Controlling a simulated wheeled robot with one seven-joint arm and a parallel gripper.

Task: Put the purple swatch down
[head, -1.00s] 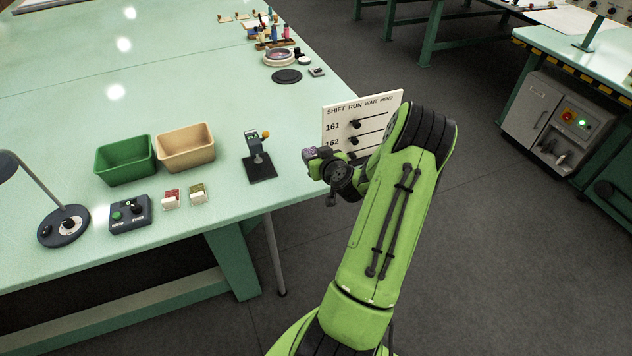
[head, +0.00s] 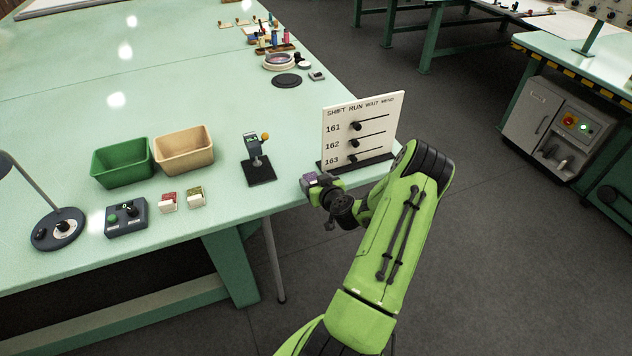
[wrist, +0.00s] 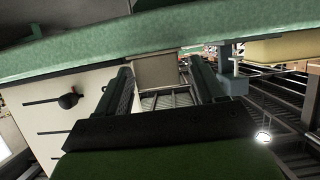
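The purple swatch (head: 309,179) shows as a small purple patch at the tip of my gripper (head: 314,183), beside the table's right edge. In the wrist view a pale beige-grey block (wrist: 155,70) sits between the two fingertips of my gripper (wrist: 158,72); it appears to be the swatch's body, with its purple face not visible there. My gripper looks shut on it. Its lower part is hard to make out in the head view. A red swatch (head: 168,202) and a yellow-green swatch (head: 196,196) stand in pale holders on the table.
The SHIFT RUN board (head: 358,128) stands at the table corner, just behind my gripper. A black stand (head: 257,168) is left of my gripper. Green (head: 121,164) and tan (head: 184,152) bins, a control box (head: 126,218) and a lamp (head: 57,229) stand farther left.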

